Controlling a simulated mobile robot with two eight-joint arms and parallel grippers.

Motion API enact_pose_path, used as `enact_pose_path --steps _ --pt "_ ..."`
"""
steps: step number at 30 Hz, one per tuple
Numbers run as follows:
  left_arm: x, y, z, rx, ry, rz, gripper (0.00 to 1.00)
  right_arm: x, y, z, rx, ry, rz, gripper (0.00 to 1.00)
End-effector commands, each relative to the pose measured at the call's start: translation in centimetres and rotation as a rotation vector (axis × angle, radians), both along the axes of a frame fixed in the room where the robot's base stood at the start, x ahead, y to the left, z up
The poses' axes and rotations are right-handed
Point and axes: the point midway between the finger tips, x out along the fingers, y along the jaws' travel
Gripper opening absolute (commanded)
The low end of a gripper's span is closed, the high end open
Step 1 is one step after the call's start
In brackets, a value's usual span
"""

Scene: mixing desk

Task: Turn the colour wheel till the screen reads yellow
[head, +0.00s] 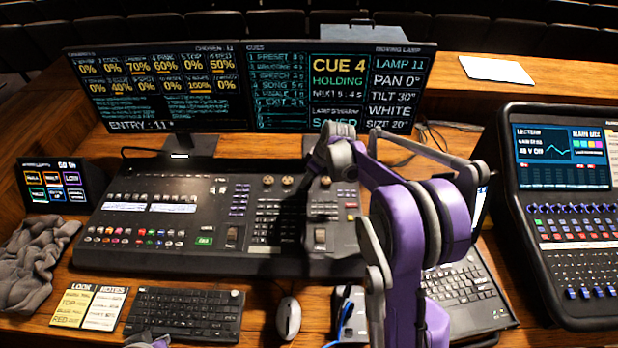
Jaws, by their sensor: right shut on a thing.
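The right-hand screen (395,90) reads LAMP 11, PAN 0°, TILT 30°, WHITE and a size line. The lighting desk (215,262) has a row of small round brass-coloured wheels along its upper right part. My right gripper (322,172) reaches down over the right end of that row and is shut on a wheel there, which looks to be the colour wheel (325,182). The gripper and wrist hide most of it, and its label cannot be read. A small part of my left gripper (148,341) shows at the bottom edge; its jaws cannot be made out.
A keyboard (185,315), a mouse (288,318) and a notes card (90,306) lie in front of the desk. A laptop (465,290) and a sound mixer (570,220) stand to the right. A grey cloth (35,262) and a small touch panel (62,186) are at left.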

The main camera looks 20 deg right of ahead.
Motion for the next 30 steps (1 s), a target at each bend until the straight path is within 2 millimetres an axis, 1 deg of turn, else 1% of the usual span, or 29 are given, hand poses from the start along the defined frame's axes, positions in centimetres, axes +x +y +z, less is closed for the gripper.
enact_pose_path --steps 5,11,21,30 --pt "-0.2 0.0 -0.5 0.0 0.004 0.0 0.0 -0.1 0.1 -0.1 -0.002 0.0 -0.068 0.0" --pt "-0.6 0.0 -1.4 0.0 0.011 0.0 0.0 -0.1 0.2 -0.2 -0.002 0.0 -0.214 0.0" --pt "-1.1 0.0 -2.8 0.0 0.021 0.0 0.0 -0.2 0.5 -0.1 -0.001 0.0 -0.533 0.0" --pt "-1.4 0.0 -3.7 0.0 0.026 0.0 0.0 0.0 0.8 -0.1 -0.002 -0.001 -0.816 0.0"
